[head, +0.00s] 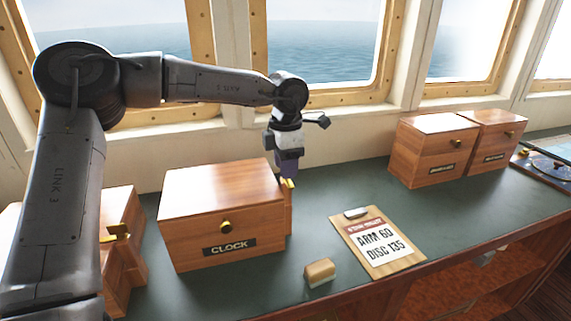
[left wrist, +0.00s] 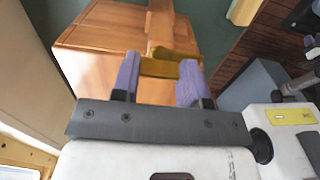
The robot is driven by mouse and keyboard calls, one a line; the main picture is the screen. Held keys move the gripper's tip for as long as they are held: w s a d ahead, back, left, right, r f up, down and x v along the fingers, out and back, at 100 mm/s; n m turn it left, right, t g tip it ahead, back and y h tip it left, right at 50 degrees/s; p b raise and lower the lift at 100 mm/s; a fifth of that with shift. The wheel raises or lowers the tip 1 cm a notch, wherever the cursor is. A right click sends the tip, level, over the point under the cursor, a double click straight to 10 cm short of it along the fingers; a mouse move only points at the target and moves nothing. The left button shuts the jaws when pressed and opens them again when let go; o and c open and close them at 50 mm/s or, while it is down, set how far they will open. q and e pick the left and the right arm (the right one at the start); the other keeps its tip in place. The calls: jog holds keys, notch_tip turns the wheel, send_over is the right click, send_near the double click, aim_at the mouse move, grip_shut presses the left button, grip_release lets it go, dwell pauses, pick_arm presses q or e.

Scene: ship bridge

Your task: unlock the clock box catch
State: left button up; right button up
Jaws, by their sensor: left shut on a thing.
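The wooden clock box (head: 222,213), with a brass knob and a dark CLOCK label, stands on the green counter. Its lid is down. A brass catch (head: 288,184) sits on a wooden piece at its right side. My left gripper (head: 287,172) reaches down over that side from above. In the left wrist view the purple fingers (left wrist: 160,78) are shut on the brass catch (left wrist: 172,69), one on each side of it. The clock box (left wrist: 95,38) lies beyond the fingers there. The fingers partly hide the catch in the head view. My right gripper is not in view.
A clipboard (head: 377,242) reading ARM 60, DISC 135 and a small wooden block (head: 320,272) lie right of the box. Two more wooden boxes (head: 432,150) stand at the back right. Another box with a brass catch (head: 117,232) is close on the left.

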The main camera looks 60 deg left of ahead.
pick_arm(q)
jog(key=o, duration=0.9)
jog(key=shift+r, duration=0.15)
notch_tip(320, 180, up, 14)
jog(key=shift+f, duration=0.2)
dwell(0.6)
